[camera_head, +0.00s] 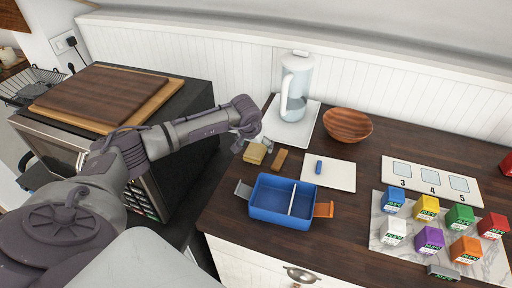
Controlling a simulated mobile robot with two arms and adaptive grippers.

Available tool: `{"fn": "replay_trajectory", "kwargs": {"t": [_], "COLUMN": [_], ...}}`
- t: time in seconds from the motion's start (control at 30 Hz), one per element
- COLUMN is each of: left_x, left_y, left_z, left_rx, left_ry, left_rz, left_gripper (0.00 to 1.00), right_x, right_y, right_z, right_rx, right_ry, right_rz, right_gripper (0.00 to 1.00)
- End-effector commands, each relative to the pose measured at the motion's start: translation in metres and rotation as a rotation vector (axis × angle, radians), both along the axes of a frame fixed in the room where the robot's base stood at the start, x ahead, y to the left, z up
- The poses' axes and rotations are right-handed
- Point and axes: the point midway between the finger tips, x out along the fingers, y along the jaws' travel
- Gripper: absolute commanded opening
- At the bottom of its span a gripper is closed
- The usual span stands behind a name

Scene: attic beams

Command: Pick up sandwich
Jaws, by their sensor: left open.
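A small tan block that looks like the sandwich (255,154) lies on the dark wooden counter, behind the blue lunchbox (252,205). My left gripper (254,141) is open just above and behind the sandwich and covers a little of its far side. Whether the fingers touch it is too small to tell. A brown bar (279,160) lies just right of the sandwich. The lunchbox is open and empty, with a white divider, a grey clip on its left and an orange clip on its right. My right gripper does not show.
A glass pitcher (294,92) on a white tray (305,126) and a wooden bowl (347,125) stand behind. A white board (340,176) holds a small blue item (319,167). Several coloured cubes sit on a marble board (382,239) at right. A microwave (150,190) stands left.

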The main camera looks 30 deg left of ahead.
Motion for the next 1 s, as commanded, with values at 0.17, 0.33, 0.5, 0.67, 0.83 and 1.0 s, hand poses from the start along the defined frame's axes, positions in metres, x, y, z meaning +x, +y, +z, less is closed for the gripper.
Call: {"fn": "replay_trajectory", "kwargs": {"t": [0.17,0.33,0.5,0.67,0.83,1.0], "left_x": [0.007,0.008,0.008,0.008,0.008,0.008], "left_y": [0.0,0.001,0.001,0.001,0.001,0.001], "left_z": [-0.016,-0.018,-0.018,-0.017,-0.017,-0.017], "left_rx": [-0.002,-0.001,-0.001,-0.001,-0.001,-0.001], "left_ry": [0.0,-0.001,-0.001,-0.001,-0.001,-0.001], "left_rz": [0.0,0.001,0.001,0.001,0.001,0.001], "left_gripper": [0.92,0.92,0.75,0.48,0.26,0.25], "right_x": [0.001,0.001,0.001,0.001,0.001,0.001], "right_y": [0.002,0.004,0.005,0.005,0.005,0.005], "right_z": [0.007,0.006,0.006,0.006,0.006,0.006], "right_rx": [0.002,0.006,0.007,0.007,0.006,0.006], "right_ry": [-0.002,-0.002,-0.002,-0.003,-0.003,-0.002], "right_rz": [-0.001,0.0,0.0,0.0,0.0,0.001], "right_gripper": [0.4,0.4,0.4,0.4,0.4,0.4]}}
